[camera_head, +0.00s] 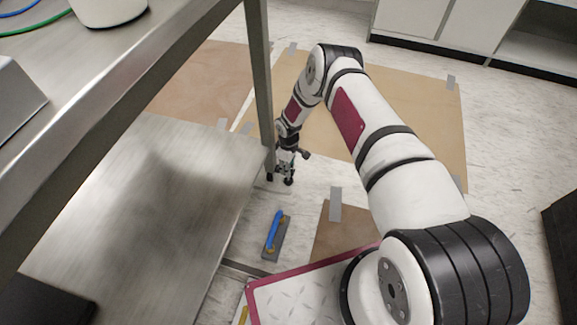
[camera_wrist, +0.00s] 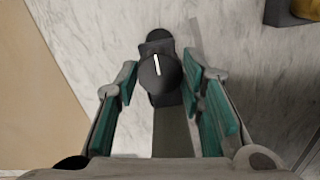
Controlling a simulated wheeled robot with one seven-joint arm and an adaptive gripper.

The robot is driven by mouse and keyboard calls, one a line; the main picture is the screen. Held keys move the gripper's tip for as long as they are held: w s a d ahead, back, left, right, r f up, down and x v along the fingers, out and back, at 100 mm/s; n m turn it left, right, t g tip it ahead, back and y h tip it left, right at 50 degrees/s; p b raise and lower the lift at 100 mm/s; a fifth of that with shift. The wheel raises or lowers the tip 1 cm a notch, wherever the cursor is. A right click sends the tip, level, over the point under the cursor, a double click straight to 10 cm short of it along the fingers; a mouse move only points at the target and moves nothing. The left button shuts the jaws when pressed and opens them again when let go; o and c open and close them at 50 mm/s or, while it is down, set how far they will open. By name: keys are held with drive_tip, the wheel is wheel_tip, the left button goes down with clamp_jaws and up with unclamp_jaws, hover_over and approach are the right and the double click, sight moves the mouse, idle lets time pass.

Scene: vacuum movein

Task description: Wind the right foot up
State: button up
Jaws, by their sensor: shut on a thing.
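The right foot is a round black knob with a white line on its face, in the wrist view (camera_wrist: 158,74). It sits at the end of a grey metal table leg (camera_wrist: 172,135). In the head view the leg (camera_head: 259,85) runs down to the floor, and the small dark foot (camera_head: 270,177) is at its bottom. My gripper (camera_head: 283,172) is low beside the leg's end. In the wrist view its teal-padded fingers (camera_wrist: 163,76) are on both sides of the foot, shut on it. The exact contact is partly hidden.
A metal table top (camera_head: 130,75) and a lower shelf (camera_head: 150,200) lie left of my arm. A blue-handled tool (camera_head: 273,235) lies on the floor nearby. Brown sheets (camera_head: 410,110) are taped to the floor. White cabinets (camera_head: 450,30) stand at the back.

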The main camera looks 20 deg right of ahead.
drive_tip(key=n, duration=0.4)
drive_tip(key=shift+n, duration=0.3)
drive_tip(key=n, duration=0.4)
drive_tip(key=shift+n, duration=0.3)
drive_tip(key=n, duration=0.4)
drive_tip(key=shift+n, duration=2.4)
drive_tip(key=o, duration=0.9)
drive_tip(key=shift+c, duration=0.2)
wheel_tip(320, 180, up, 12)
